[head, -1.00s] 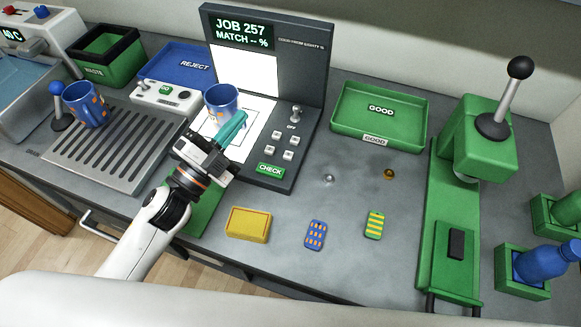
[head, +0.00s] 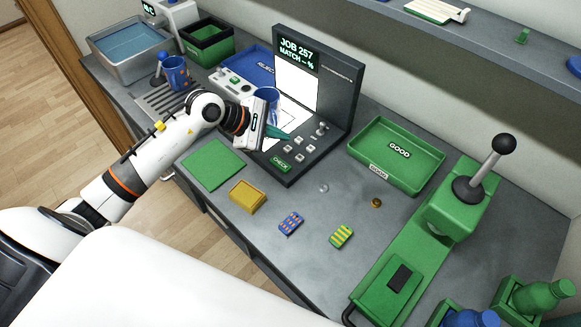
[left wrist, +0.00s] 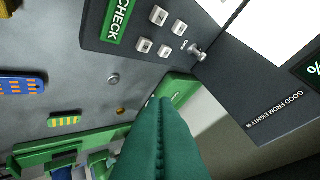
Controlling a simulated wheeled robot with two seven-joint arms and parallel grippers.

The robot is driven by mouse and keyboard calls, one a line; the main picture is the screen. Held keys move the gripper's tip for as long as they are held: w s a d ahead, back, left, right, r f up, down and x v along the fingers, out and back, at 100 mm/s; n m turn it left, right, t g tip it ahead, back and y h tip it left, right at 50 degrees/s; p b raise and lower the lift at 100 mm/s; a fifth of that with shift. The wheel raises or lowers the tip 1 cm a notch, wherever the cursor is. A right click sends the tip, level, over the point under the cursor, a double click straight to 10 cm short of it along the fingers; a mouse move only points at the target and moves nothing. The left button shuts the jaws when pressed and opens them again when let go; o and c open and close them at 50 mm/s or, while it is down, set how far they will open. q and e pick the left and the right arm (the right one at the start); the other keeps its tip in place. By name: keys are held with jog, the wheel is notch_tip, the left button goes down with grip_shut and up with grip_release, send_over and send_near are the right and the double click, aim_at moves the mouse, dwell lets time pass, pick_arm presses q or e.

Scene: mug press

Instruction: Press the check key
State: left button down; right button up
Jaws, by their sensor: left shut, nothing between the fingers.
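The green CHECK key (head: 281,165) is at the front edge of the dark press-side machine (head: 340,100), below several small pale keys (head: 299,150). In the left wrist view the CHECK key (left wrist: 118,18) is at the top left. My left gripper (head: 284,136) is shut and empty, its teal fingers above the machine's base, beyond the CHECK key and near the small keys. The shut fingers (left wrist: 160,105) fill the lower middle of the left wrist view. The screen reads JOB 257, MATCH -- %. My right gripper is out of view.
A blue mug (head: 267,96) stands on the machine's white plate, partly hidden by my gripper. A patterned blue mug (head: 178,74) is on the rack. A green GOOD tray (head: 372,166) and green lever press (head: 462,208) are right. A yellow block (head: 247,196) lies in front.

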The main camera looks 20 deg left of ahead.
aim_at(276, 165)
pick_arm(q)
jog(key=shift+w+a+y, duration=0.1)
jog(key=shift+a+y, duration=0.4)
jog(key=shift+a, duration=0.25)
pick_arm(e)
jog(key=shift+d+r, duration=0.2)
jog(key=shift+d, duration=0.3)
pick_arm(q)
jog(key=shift+f, duration=0.1)
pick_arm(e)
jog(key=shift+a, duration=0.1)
